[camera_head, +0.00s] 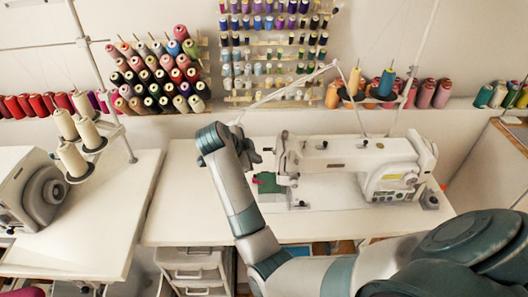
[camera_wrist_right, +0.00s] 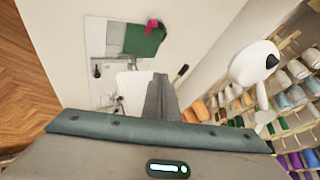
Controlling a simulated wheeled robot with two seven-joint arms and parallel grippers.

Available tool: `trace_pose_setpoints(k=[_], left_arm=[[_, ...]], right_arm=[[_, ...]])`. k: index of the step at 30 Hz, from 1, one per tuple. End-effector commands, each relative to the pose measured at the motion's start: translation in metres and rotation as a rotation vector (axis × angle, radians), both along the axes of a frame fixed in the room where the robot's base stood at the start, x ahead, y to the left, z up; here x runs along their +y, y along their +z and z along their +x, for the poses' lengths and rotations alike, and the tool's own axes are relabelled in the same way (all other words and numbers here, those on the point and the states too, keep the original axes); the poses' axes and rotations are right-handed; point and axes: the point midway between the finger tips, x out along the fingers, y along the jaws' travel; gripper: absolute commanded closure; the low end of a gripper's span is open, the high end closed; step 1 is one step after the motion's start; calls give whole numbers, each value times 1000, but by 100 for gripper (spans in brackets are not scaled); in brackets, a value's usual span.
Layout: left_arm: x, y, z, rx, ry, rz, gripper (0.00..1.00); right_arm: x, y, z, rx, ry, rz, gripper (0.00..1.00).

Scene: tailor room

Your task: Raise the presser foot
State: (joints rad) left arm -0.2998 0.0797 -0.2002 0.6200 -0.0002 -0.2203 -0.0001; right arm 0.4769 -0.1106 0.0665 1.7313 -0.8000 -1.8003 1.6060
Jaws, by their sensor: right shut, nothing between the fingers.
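The white sewing machine (camera_head: 350,155) stands on the middle table. Its needle head is at the left end, and the presser foot area (camera_head: 297,203) is below it, too small to make out clearly. My right gripper (camera_head: 262,157) is just left of that head, shut and empty; I cannot tell whether it touches the machine. In the right wrist view my shut fingers (camera_wrist_right: 161,98) point toward the machine, with a thin black-tipped lever (camera_wrist_right: 181,74) beside them. A green cloth (camera_head: 268,183) lies left of the needle area and also shows in the wrist view (camera_wrist_right: 144,40). My left gripper is out of view.
A second machine (camera_head: 32,195) stands on the left table, with cream thread cones (camera_head: 75,150) beside it. Thread spools (camera_head: 155,80) line the wall and the shelf behind. Drawers (camera_head: 192,270) sit under the middle table. The tabletop (camera_head: 185,215) left of my arm is clear.

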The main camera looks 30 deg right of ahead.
Motion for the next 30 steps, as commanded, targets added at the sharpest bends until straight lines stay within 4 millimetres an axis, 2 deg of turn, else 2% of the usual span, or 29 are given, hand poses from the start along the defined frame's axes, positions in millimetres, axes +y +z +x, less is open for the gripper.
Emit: trace_pose_setpoints(k=[12, 21, 30], left_arm=[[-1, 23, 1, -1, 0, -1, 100], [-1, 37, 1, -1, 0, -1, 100], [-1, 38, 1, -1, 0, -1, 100]], right_arm=[[-46, -54, 14, 5, -1, -3, 100], [-61, -48, 43, 2, 1, -1, 100], [-65, -48, 49, 0, 1, -1, 100]])
